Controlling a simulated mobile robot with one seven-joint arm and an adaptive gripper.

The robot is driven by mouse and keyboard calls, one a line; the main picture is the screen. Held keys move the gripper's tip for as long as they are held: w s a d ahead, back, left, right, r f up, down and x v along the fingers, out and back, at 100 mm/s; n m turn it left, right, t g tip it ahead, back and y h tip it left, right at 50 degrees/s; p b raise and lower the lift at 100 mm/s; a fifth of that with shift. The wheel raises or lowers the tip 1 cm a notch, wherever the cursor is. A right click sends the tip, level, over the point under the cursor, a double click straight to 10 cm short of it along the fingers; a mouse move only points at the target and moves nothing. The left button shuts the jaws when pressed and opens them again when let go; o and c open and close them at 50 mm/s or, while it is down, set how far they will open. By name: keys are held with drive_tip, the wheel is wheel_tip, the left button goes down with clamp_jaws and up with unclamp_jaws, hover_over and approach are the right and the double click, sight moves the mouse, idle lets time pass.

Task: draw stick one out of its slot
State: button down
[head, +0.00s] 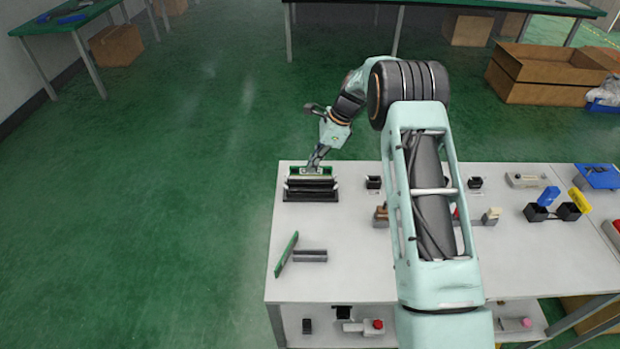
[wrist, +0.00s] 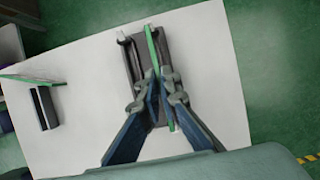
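In the wrist view the stick (wrist: 151,42) runs lengthwise along the fixture (wrist: 131,62), between my fingers. My gripper (wrist: 158,77) comes down from above with a finger on each side of the stick, and it looks shut on it. In the head view my gripper (head: 315,160) is at the stick's upper edge. The stick's lower edge is hidden, so I cannot tell how deep it sits. No number shows on it.
Small black fixtures (head: 374,182) and blue and yellow pieces (head: 549,196) stand to the right. The bench between the fixture and the grey block is clear.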

drive_tip(key=shift+r+p, duration=0.4)
drive_tip(key=shift+r, duration=0.45)
